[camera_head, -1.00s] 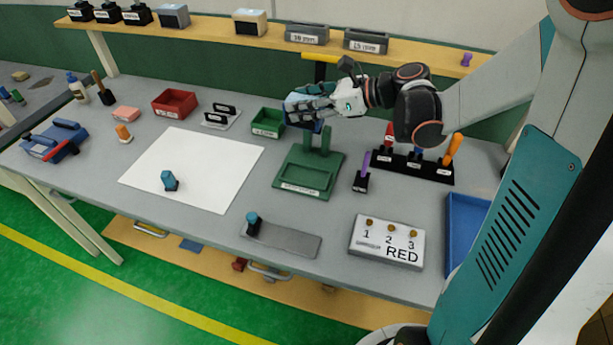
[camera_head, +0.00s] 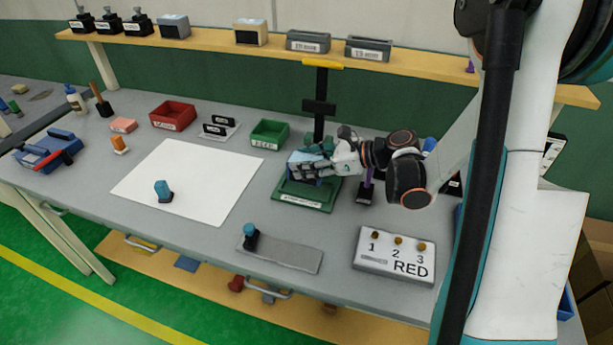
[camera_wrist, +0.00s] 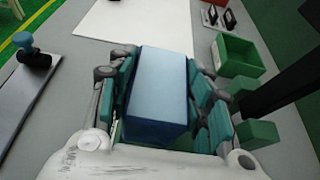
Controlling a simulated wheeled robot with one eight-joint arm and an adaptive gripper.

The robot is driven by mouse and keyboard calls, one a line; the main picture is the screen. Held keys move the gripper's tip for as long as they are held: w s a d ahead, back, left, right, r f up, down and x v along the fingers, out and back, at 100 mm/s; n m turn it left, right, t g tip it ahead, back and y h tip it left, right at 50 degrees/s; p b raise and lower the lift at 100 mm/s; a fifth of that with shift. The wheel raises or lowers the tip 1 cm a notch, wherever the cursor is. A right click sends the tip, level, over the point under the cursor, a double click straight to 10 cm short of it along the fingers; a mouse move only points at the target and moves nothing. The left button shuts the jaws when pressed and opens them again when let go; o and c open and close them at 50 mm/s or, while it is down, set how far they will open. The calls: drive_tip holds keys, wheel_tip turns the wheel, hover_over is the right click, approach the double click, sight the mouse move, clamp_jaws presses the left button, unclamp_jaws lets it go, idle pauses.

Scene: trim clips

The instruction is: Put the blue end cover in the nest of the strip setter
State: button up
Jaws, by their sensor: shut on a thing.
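The blue end cover is a light blue block (camera_wrist: 158,85), held between the two teal-padded fingers of my gripper (camera_head: 308,167). In the wrist view its top face and darker near end show. In the head view the block is largely hidden by the fingers. The strip setter has a green base (camera_head: 306,201), a dark column (camera_head: 319,110) and a yellow handle (camera_head: 322,64). My gripper holds the block low over the green base, in front of the column. The nest is hidden behind my gripper, so I cannot tell whether the block touches it.
A green bin (camera_head: 269,134) stands left of the setter and a purple-handled tool (camera_head: 365,188) right of it. A box marked RED (camera_head: 394,255) and a grey plate (camera_head: 290,257) with a blue-topped piece lie in front. A white sheet (camera_head: 190,180) lies left.

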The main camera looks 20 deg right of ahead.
drive_tip(key=shift+f+b, duration=0.7)
drive_tip(key=shift+f, duration=1.3)
drive_tip(key=shift+f, duration=0.15)
drive_tip(key=o, duration=1.1)
drive_tip(key=p+v, duration=0.3)
drive_tip(key=v, duration=0.9)
drive_tip(key=shift+r, duration=0.2)
